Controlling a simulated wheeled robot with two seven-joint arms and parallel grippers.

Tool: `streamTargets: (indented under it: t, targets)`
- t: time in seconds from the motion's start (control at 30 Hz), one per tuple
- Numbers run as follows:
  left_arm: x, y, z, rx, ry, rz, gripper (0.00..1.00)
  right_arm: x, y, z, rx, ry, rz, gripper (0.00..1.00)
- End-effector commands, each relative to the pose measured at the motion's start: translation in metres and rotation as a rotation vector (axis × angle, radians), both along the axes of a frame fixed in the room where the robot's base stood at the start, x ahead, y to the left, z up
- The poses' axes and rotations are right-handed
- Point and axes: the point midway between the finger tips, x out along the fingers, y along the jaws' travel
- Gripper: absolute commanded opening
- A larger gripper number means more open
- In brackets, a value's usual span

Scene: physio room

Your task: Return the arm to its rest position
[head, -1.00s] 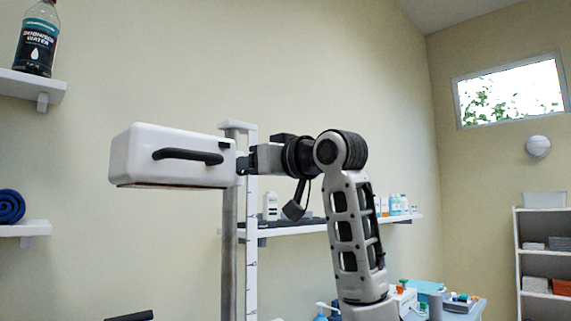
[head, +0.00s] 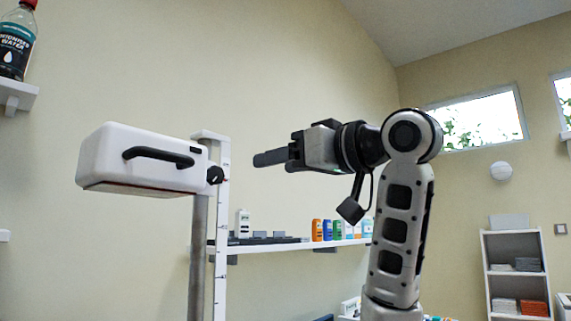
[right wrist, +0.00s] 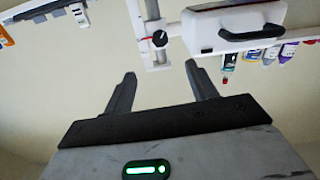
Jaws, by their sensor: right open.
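My right arm (head: 398,225) rises from the lower right of the head view and bends left at its elbow. My right gripper (head: 258,158) points left, with free air around its fingers. In the right wrist view its two dark fingers (right wrist: 163,82) are spread apart with nothing between them. A black knob (head: 215,175) on a stand's pole is left of the fingertips, apart from them. It also shows beyond the fingers in the right wrist view (right wrist: 160,38). My left gripper is not in view.
A white box-shaped head (head: 125,165) with a black handle (head: 158,156) sits on the metal pole (head: 198,260), beside a white marked post (head: 222,260). A wall shelf (head: 275,246) with bottles runs behind my arm. A shelf unit (head: 484,275) stands far right.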

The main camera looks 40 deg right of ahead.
Motion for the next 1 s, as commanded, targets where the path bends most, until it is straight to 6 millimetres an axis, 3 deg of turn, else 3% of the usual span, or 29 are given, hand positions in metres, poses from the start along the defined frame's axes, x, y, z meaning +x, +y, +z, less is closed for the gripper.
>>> streamTargets:
  t: [0.4,0.47,0.57,0.67,0.8,0.9,1.0]
  targets:
    - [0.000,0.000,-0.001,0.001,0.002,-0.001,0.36,0.002,0.000,-0.002,-0.001,0.004,0.000,0.57]
    - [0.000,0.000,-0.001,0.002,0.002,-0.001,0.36,0.009,0.003,-0.008,-0.005,0.018,-0.001,0.57]
    - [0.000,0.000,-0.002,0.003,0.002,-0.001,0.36,0.033,0.011,-0.035,-0.023,0.073,-0.003,0.57]
    - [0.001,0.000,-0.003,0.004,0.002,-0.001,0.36,0.070,0.026,-0.087,-0.051,0.165,-0.006,0.57]
    - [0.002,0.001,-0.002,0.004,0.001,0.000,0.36,0.113,0.050,-0.182,-0.092,0.313,-0.005,0.57]
    - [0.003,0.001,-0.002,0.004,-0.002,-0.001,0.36,0.128,0.067,-0.256,-0.118,0.418,0.003,0.57]
    - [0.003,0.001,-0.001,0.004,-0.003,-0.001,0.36,0.130,0.084,-0.331,-0.138,0.521,0.015,0.57]
